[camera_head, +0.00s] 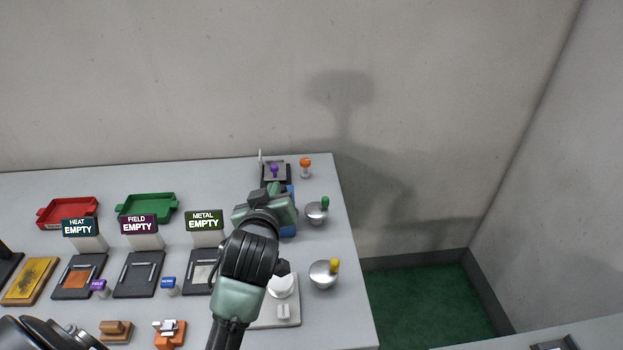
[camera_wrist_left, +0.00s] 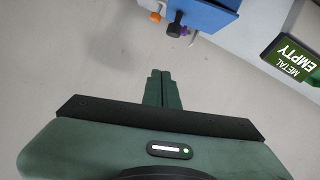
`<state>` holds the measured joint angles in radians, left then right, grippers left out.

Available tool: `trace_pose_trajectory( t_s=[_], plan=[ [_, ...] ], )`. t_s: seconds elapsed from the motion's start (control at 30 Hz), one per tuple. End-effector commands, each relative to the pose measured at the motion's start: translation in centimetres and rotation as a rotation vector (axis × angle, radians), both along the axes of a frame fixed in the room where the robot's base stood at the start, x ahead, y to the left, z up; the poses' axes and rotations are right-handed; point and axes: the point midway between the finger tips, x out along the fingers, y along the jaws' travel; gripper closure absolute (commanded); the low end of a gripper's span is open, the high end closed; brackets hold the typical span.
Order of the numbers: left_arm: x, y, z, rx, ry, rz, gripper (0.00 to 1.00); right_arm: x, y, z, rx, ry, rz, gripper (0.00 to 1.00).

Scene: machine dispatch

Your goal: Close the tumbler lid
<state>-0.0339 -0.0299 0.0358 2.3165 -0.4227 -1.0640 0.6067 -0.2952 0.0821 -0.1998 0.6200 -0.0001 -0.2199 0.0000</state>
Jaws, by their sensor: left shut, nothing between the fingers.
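A blue box-like body, which appears to be the tumbler (camera_head: 289,231), stands at the right part of the table, mostly hidden behind my left gripper. In the left wrist view a blue panel (camera_wrist_left: 203,12) with a dark knob (camera_wrist_left: 175,27) shows at the top edge; whether it is the lid, and how far open, I cannot tell. My left gripper (camera_head: 271,189) is over the blue body in the head view. In the left wrist view its fingers (camera_wrist_left: 162,75) are together and empty, apart from the blue panel. My right gripper is not in view.
Two silver domes with a green knob (camera_head: 317,211) and a yellow knob (camera_head: 324,273) stand along the right edge. A purple-knobbed device (camera_head: 274,171) and an orange-topped post (camera_head: 305,167) are behind. Red (camera_head: 67,211) and green (camera_head: 147,206) trays and sign stands fill the left.

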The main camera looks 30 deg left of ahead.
Motion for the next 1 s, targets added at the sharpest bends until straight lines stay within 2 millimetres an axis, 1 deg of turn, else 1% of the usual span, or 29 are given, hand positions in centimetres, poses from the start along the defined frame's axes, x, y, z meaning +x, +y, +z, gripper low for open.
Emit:
trace_pose_trajectory(
  t_s=[0.03,0.07,0.17,0.27,0.6,0.67,0.7,0.8,0.9,1.0],
  plan=[
    [-0.9,0.7,0.0,0.021,0.007,0.027,1.0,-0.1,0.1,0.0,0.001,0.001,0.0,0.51],
    [-1.2,1.0,0.1,0.031,0.011,0.037,1.0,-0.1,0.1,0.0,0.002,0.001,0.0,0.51],
    [-1.0,1.6,0.1,0.046,0.013,0.051,1.0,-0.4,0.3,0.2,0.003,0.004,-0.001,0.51],
    [0.1,2.2,-0.1,0.048,0.014,0.05,1.0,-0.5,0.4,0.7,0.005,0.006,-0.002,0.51],
    [6.3,5.2,-2.1,0.046,0.014,0.049,1.0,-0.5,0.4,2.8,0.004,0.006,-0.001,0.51],
    [7.2,5.8,-2.4,0.046,0.014,0.049,1.0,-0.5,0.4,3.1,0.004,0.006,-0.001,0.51],
    [7.2,5.5,-3.4,0.042,0.017,0.048,1.0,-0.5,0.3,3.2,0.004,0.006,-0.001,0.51],
    [7.2,5.0,-4.9,0.042,0.017,0.047,1.0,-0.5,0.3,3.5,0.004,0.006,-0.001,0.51],
    [7.3,4.8,-5.9,0.042,0.014,0.049,1.0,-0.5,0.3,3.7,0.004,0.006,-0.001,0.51],
    [7.3,4.7,-6.4,0.042,0.012,0.049,1.0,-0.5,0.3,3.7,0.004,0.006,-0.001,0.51]
  ],
)
